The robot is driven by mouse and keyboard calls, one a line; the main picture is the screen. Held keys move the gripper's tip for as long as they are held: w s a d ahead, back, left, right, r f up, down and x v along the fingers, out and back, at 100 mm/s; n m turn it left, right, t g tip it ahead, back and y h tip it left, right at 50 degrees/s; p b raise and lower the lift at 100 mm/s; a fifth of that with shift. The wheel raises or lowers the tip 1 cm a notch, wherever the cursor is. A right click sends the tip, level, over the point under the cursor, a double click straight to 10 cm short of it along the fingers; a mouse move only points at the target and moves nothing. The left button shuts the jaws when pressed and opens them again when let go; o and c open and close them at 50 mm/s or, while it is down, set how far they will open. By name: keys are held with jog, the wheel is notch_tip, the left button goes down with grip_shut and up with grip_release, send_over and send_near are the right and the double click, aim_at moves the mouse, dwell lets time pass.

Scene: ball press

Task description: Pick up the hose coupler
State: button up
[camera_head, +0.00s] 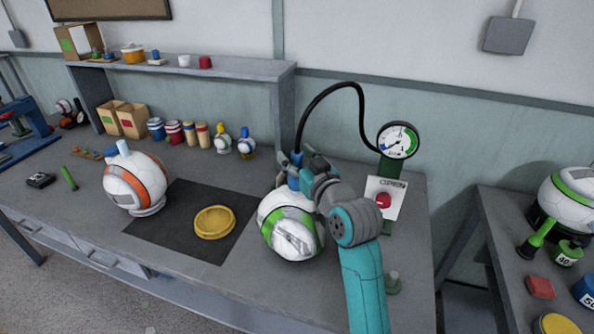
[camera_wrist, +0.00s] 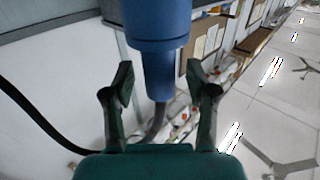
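The hose coupler (camera_head: 294,176) is a blue cylinder at the end of a black hose, standing just above a white and green ball (camera_head: 289,240). Whether it touches the ball is hidden from me. In the wrist view the coupler (camera_wrist: 157,65) is a wide blue body with a narrower blue end, and it lies between my two dark fingers. My gripper (camera_wrist: 158,80) is open, with a visible gap on each side of the coupler's narrow part. In the head view my gripper (camera_head: 312,168) is beside the coupler, partly overlapping it.
The black hose (camera_head: 338,87) arcs from the coupler to a round gauge (camera_head: 398,140) on a green stand. A panel with a red button (camera_head: 384,200) is below it. A yellow disc (camera_head: 214,222) lies on a dark mat (camera_head: 180,236). A white and orange ball (camera_head: 134,182) stands left.

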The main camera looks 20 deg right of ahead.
grip_shut()
